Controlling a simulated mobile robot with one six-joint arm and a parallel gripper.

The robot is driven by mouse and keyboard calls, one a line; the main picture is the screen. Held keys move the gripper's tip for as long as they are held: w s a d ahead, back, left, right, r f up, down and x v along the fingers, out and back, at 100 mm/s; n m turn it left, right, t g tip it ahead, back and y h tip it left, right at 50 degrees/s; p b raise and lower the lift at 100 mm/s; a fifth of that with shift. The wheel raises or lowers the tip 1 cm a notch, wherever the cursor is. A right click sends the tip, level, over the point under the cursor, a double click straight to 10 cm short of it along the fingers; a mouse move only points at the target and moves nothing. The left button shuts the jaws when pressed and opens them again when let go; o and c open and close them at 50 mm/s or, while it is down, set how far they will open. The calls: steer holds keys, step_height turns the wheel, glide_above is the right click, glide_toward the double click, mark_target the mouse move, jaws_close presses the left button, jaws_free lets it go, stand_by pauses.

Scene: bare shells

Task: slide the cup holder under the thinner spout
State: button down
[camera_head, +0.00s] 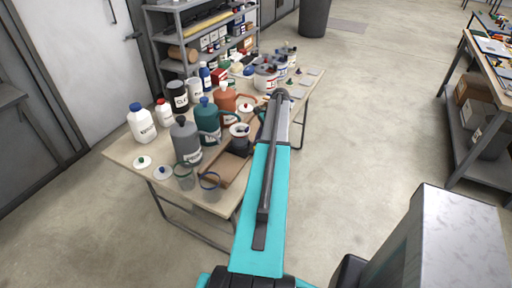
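On the table (126,152) stand a grey can (186,147), a teal can (207,122) and an orange can (226,99), which look like pouring vessels. Their spouts are too small to compare for thickness. A white cup-like piece (239,130) sits above a dark block (239,147), which may be the cup holder. It stands on a long brown board (226,170), right of the cans. My arm reaches over the table and covers the board's right side. My gripper cannot be made out beyond the arm.
White bottles (142,124) and a black jar (178,97) crowd the table's back left. Tubs (265,76) stand at the far end. A shelf (172,45) is behind; open floor (355,130) lies right.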

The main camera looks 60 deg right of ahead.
steer(key=shift+d, duration=0.15)
steer(key=c, duration=1.6)
jaws_free()
steer(key=shift+b+v, duration=1.75)
steer(key=shift+v, duration=5.2)
